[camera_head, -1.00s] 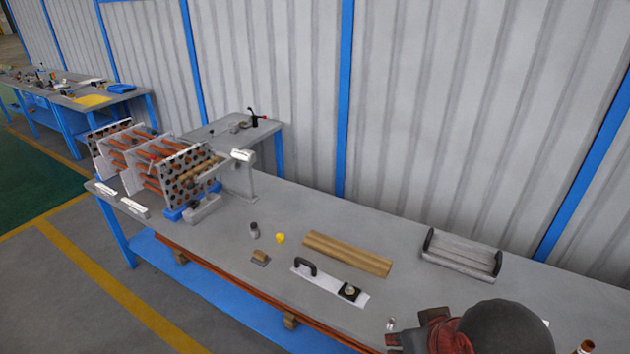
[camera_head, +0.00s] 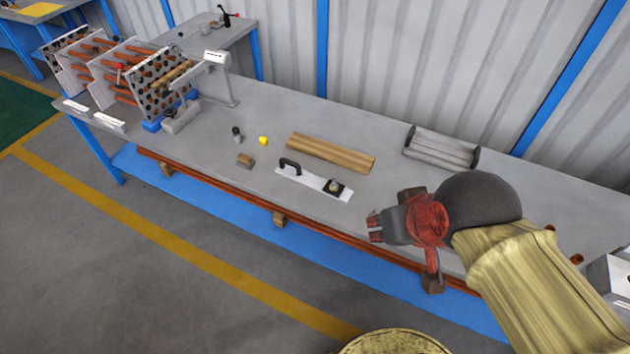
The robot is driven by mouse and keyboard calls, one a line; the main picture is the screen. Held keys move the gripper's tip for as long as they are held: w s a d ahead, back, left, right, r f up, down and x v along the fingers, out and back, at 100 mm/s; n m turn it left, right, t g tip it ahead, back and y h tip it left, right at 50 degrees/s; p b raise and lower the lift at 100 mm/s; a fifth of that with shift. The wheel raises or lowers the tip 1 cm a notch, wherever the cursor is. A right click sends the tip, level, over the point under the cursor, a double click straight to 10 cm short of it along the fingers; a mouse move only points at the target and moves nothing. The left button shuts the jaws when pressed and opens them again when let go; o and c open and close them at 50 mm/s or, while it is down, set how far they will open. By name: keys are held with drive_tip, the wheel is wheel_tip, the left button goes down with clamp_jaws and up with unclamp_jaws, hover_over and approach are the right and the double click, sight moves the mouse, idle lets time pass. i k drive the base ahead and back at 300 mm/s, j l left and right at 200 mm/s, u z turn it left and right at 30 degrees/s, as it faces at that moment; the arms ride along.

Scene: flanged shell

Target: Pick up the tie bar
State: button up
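My gripper (camera_head: 374,228) is over the front edge of the long grey workbench, with its fingers pointing left. Two short fingertips show with a gap between them, and I see nothing held. I cannot tell for sure which piece is the tie bar. A grey holder with dark ends (camera_head: 441,147) at the back right bears long grey bars. Long tan bars (camera_head: 330,152) lie side by side on the bench, left of the holder. The gripper is in front of both and apart from them. A flanged assembly of perforated plates and copper-coloured tubes (camera_head: 125,75) stands at the bench's left end.
A white plate with a black handle (camera_head: 313,183) lies in front of the tan bars. A yellow piece (camera_head: 263,140), a dark cylinder (camera_head: 237,134) and a brown block (camera_head: 245,160) stand to its left. A corrugated wall closes off the back. Open floor lies in front.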

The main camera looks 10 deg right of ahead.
sight(289, 168)
drive_tip(key=j+z, duration=0.1)
drive_tip(key=z, duration=0.5)
drive_tip(key=j+z, duration=0.35)
drive_tip(key=j, duration=0.2)
drive_tip(key=j+z, duration=0.35)
drive_tip(key=j, duration=0.25)
drive_tip(key=k+j+z, duration=0.1)
drive_tip(key=j+z, duration=0.25)
drive_tip(key=j, duration=0.25)
drive_tip(key=k+j, duration=0.1)
drive_tip(key=j, duration=0.3)
drive_tip(key=k+j, duration=0.1)
drive_tip(key=j, duration=0.25)
drive_tip(key=j+z, duration=0.1)
drive_tip(key=j, duration=0.3)
drive_tip(key=k+j, duration=0.15)
drive_tip(key=j, duration=0.25)
drive_tip(key=k+j, duration=0.15)
drive_tip(key=j, duration=0.2)
drive_tip(key=k+j+z, duration=0.1)
drive_tip(key=j, duration=0.3)
drive_tip(key=k+j, duration=0.1)
drive_tip(key=j, duration=0.25)
